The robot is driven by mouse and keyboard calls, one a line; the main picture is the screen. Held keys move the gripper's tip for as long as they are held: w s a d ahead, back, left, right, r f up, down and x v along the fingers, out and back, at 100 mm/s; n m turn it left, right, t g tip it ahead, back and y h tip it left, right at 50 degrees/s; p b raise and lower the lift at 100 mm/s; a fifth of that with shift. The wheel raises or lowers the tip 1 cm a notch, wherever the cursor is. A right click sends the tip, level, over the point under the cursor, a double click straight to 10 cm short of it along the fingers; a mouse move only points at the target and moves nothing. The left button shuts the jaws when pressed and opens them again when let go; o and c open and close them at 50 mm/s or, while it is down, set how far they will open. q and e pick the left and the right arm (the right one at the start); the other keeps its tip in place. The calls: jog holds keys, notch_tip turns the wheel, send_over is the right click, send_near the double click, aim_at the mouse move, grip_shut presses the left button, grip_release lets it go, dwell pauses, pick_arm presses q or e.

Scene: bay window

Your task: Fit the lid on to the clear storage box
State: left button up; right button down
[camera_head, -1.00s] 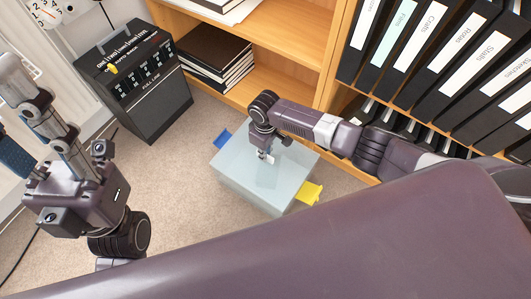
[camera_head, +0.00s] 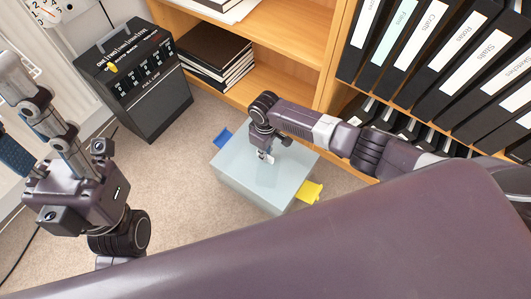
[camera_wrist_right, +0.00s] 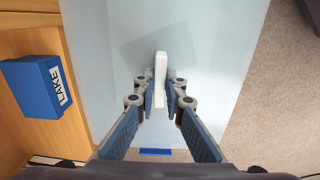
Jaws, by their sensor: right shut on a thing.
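The clear storage box (camera_head: 258,203) stands on the carpet in the head view, with a blue latch (camera_head: 223,138) at its far left end and a yellow latch (camera_head: 310,191) at its near right end. The pale, see-through lid (camera_head: 240,160) lies over the box; I cannot tell whether it sits fully down. My right gripper (camera_head: 267,157) is above the lid. In the right wrist view its fingers (camera_wrist_right: 160,100) are shut on the lid's white handle (camera_wrist_right: 160,72). My left gripper (camera_head: 30,130) is at the left, away from the box, its tips partly out of frame.
A wooden shelf (camera_head: 300,42) with dark books (camera_head: 215,50) and black binders (camera_head: 430,50) stands behind the box. A black amplifier-like case (camera_head: 150,95) stands to the left. Carpet (camera_head: 185,190) left of the box is clear.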

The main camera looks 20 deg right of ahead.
jog(key=shift+f, duration=0.35)
dwell(0.7)
jog(key=c, duration=1.9)
grip_release()
jog(key=shift+c, duration=0.2)
